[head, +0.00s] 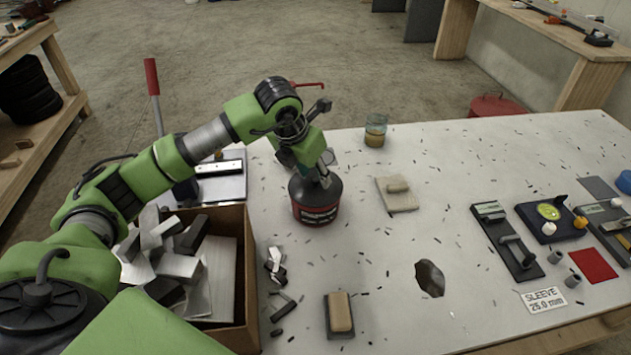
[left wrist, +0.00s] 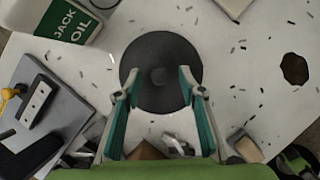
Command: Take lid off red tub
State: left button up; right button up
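The red tub (head: 315,212) stands upright on the pale table, with a dark red side and a black band. Its round black lid (head: 300,187) is on top. In the left wrist view the lid (left wrist: 160,48) is seen from above, with a small round knob (left wrist: 159,75) at its middle. My left gripper (head: 325,178) is over the lid, pointing down. In the left wrist view its fingers (left wrist: 159,82) are open, spread to either side of the knob, with nothing between them but the lid below. Whether the fingertips touch the lid cannot be told. My right gripper is not in view.
A cardboard box (head: 245,270) of metal offcuts stands left of the tub. A glass jar (head: 375,131) stands behind, right of it. A white Jack Oil container (left wrist: 65,18) is close by.

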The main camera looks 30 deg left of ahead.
pick_arm(q)
jog(key=shift+w+f, duration=0.2)
jog(key=shift+f, duration=0.15)
jog(key=c, duration=1)
jog(key=shift+r, duration=0.1)
